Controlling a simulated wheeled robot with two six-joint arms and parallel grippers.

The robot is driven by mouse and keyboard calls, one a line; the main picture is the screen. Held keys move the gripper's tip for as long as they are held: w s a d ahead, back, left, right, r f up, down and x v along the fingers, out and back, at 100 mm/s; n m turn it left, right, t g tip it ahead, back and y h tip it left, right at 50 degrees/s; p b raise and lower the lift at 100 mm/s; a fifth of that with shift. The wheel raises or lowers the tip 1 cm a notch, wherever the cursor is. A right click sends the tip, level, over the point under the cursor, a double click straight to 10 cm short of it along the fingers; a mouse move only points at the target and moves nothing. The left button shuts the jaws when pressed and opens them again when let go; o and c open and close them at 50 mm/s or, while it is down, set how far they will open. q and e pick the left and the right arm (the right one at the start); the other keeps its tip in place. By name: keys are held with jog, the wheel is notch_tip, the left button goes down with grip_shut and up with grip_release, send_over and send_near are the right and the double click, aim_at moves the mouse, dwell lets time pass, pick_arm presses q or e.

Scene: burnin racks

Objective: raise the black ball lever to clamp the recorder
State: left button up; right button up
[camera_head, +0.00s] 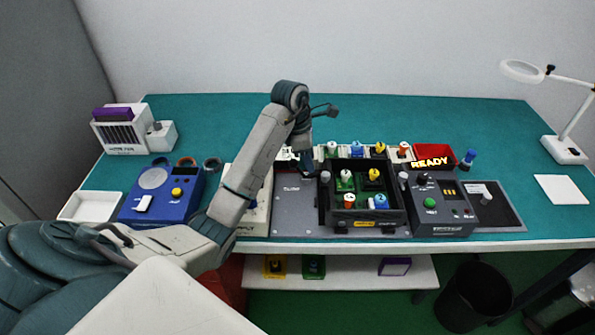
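My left arm reaches in from the lower left across the bench. My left gripper (306,166) points down at the left back corner of a black open-topped tray (367,221). Its fingertips are small and partly hidden by the wrist, so I cannot tell whether they are open or touching anything. The tray holds several coloured-capped parts. A grey-topped post (325,177) stands at the tray's left side, close to the gripper. A small black ball (422,179) shows at the back of the dark control box (440,222). I cannot tell which item is the recorder. My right gripper is out of view.
A blue device (163,209) and white tray (90,207) stand at the left. A magnifier lamp (565,149) stands at the right. The teal bench back is clear.

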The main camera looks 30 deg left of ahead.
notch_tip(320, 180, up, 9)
jog(key=p, duration=0.8)
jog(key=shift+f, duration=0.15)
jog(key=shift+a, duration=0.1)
